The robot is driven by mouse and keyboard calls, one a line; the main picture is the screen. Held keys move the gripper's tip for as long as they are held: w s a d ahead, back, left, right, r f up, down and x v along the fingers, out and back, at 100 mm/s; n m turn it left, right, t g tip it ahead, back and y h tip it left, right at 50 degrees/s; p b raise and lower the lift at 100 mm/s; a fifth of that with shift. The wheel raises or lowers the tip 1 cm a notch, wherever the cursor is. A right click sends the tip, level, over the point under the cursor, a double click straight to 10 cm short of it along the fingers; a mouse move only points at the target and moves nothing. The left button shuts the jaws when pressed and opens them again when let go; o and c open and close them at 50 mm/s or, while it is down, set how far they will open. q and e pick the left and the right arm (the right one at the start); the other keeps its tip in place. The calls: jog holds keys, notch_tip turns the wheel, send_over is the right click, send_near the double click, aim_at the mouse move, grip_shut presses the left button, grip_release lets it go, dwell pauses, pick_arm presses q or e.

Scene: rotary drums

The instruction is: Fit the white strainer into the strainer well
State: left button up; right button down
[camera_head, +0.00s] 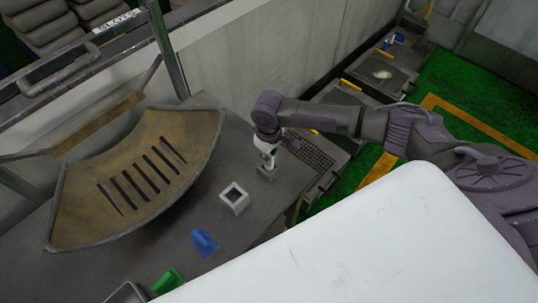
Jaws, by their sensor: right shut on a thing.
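My right gripper (267,160) points down over the grey table, right of its middle. It is shut on a small pale grey-white piece, which I take to be the white strainer (267,175). The fingers hide its upper part, and I cannot tell whether its underside touches the table. A white square block with a dark square opening (235,198), apparently the strainer well, stands on the table to the lower left of the gripper, apart from it. Nothing shows in its opening. My left gripper is not in view.
A blue piece (204,243) and a green piece (168,281) lie on the table (190,215) toward the front. A large curved tan trough with slots (110,205) fills the left. Grated bins (318,152) stand beyond the table's right edge.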

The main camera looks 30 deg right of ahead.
jog(key=shift+f+b, duration=0.4)
jog(key=shift+f, duration=0.5)
jog(key=c, duration=1.1)
grip_release()
jog(key=shift+r, duration=0.15)
notch_tip(320, 180, up, 12)
jog(key=shift+f, duration=0.15)
jog(key=shift+f, duration=0.1)
